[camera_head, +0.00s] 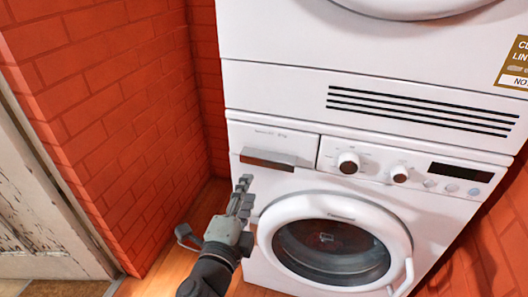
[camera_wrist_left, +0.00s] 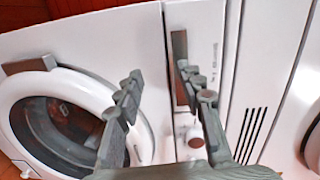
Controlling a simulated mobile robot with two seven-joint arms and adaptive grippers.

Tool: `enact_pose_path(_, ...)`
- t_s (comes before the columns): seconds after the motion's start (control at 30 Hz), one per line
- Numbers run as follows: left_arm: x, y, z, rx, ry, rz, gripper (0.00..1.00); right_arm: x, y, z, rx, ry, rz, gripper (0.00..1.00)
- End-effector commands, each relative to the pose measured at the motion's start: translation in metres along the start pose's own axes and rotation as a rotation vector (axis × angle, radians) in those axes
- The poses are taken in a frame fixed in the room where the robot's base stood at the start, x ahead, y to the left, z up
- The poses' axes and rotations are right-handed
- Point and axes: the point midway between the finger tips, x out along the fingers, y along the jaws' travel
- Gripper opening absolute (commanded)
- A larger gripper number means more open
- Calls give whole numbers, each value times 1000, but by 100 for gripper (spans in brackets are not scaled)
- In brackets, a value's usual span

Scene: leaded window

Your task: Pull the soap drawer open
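The soap drawer (camera_head: 284,142) is at the upper left of the white washing machine's front and looks shut. Its dark metallic handle strip (camera_head: 268,160) runs along its lower edge. My left gripper (camera_head: 243,190) is just below and left of the handle. In the left wrist view my left gripper (camera_wrist_left: 160,76) has its two grey fingers spread, with nothing between them. The handle (camera_wrist_left: 179,65) is close to the right fingertip there and partly covered by it. I cannot tell whether they touch. My right gripper is not in view.
The round washer door (camera_head: 333,245) is right of my left gripper and below the panel. Knobs (camera_head: 348,163) sit right of the drawer. A white dryer (camera_head: 365,85) stands on top. A red brick wall (camera_head: 110,110) is at left, with open floor before it.

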Motion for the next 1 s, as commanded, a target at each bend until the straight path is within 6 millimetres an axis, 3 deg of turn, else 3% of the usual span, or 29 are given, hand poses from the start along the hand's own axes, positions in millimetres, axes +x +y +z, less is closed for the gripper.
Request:
enact_pose_path(0.03, -1, -10, -13, 47, 35, -33, 38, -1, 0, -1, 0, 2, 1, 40)
enact_pose_path(0.17, 1, -21, -26, 96, 69, -70, 38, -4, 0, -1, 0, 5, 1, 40)
enact_pose_path(0.43, 42, -25, -28, 94, 67, -71, 38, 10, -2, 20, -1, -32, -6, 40)
enact_pose_path(0.6, 64, -26, -30, 93, 66, -69, 38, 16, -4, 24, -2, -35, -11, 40)
enact_pose_path(1.0, 74, -25, -30, 90, 65, -66, 38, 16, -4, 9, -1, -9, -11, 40)
